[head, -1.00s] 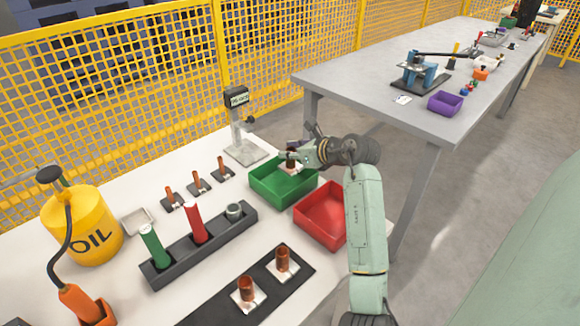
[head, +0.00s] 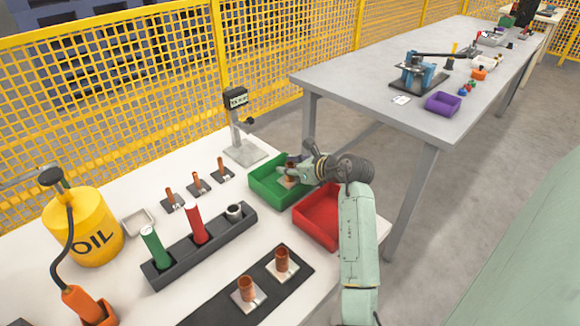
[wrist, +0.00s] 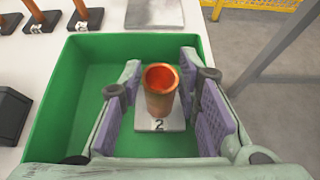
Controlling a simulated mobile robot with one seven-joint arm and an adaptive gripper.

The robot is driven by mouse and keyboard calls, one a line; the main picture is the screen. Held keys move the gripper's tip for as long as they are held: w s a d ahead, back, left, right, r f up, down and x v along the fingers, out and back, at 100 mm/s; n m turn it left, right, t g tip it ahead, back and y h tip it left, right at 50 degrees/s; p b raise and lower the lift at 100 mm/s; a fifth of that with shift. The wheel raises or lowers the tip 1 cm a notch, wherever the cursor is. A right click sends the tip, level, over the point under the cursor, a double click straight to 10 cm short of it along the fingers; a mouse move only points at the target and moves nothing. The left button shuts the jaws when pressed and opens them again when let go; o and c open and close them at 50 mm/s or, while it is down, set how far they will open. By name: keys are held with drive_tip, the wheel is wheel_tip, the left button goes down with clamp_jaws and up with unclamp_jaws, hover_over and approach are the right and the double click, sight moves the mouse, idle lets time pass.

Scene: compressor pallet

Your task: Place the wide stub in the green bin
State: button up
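The wide stub (head: 290,172), a copper tube on a pale square plate, is inside the green bin (head: 268,192). In the wrist view the stub (wrist: 159,92) stands upright on its plate marked 2, over the green floor of the bin (wrist: 47,120). My gripper (head: 289,170) reaches down into the bin. In the wrist view its purple-padded fingers (wrist: 162,75) stand on either side of the tube, with narrow gaps showing. It looks open around the stub. Whether the plate rests fully on the bin floor is hard to tell.
A red bin (head: 315,222) adjoins the green one. Two more copper stubs (head: 247,288) stand on a black mat. Thin stubs (head: 197,183) stand left of the bins. A rack (head: 200,246) holds green and red cylinders. A scale stand (head: 243,150) is behind.

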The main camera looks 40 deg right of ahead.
drive_tip(key=shift+r, duration=0.1)
drive_tip(key=shift+s+r, duration=0.1)
drive_tip(key=shift+r, duration=0.05)
drive_tip(key=b+v, duration=0.3)
drive_tip(key=v, duration=0.8)
drive_tip(key=shift+s, duration=0.4)
drive_tip(key=shift+d+r, duration=0.1)
